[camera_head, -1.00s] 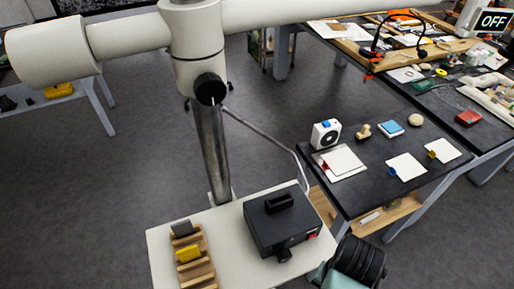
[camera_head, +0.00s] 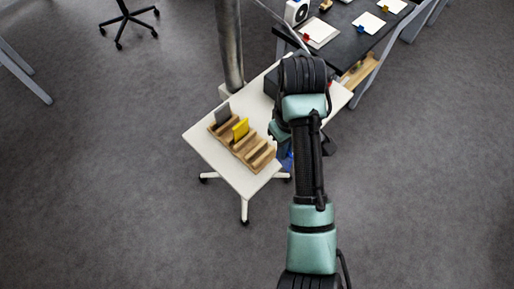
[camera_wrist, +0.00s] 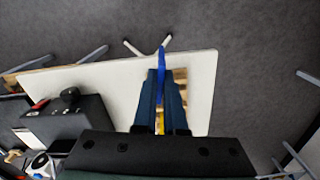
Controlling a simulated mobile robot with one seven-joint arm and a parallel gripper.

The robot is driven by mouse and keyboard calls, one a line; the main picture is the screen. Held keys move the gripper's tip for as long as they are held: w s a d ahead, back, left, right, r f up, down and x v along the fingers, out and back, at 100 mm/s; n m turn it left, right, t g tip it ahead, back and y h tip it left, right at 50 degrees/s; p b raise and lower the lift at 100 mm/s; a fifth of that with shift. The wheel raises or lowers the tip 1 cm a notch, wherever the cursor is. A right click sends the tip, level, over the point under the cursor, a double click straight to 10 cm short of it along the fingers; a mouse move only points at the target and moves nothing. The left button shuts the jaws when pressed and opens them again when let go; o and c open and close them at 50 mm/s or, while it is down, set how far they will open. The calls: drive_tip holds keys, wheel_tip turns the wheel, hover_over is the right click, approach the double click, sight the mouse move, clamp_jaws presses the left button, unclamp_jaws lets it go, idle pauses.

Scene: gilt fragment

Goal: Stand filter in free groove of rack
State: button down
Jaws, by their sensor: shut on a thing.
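The wooden rack (camera_head: 262,157) stands on the white table. A grey filter (camera_head: 222,114) and a yellow filter (camera_head: 240,128) stand in its grooves toward the far end; grooves at the near end look empty. My gripper (camera_wrist: 162,76) is shut on a blue filter (camera_wrist: 162,58), a thin plate seen nearly edge-on between the fingers. In the head view the blue filter (camera_head: 288,160) shows just right of the rack, partly hidden by my arm. In the wrist view my fingers cover much of the rack; a bit of the yellow filter (camera_wrist: 160,122) shows between them.
A black device (camera_wrist: 70,118) stands on the white table (camera_head: 205,150) beyond the rack, mostly behind my arm in the head view. A metal column (camera_head: 229,50) rises at the table's back edge. A dark workbench (camera_head: 350,35) stands behind it.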

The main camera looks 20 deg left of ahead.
drive_tip(key=w+a+r+n+b, duration=0.2)
drive_tip(key=a+r+n, duration=0.35)
drive_tip(key=n, duration=0.95)
drive_tip(key=n+b, duration=0.3)
drive_tip(key=n, duration=0.2)
hover_over(255, 153)
drive_tip(key=d, duration=0.1)
wheel_tip(255, 153, down, 5)
drive_tip(key=shift+w+f, duration=0.2)
drive_tip(key=shift+f, duration=0.9)
drive_tip(key=shift+w+f, duration=0.15)
drive_tip(key=shift+f, duration=0.95)
drive_tip(key=shift+f, duration=0.1)
drive_tip(key=shift+f, duration=0.15)
drive_tip(key=c, duration=1)
unclamp_jaws()
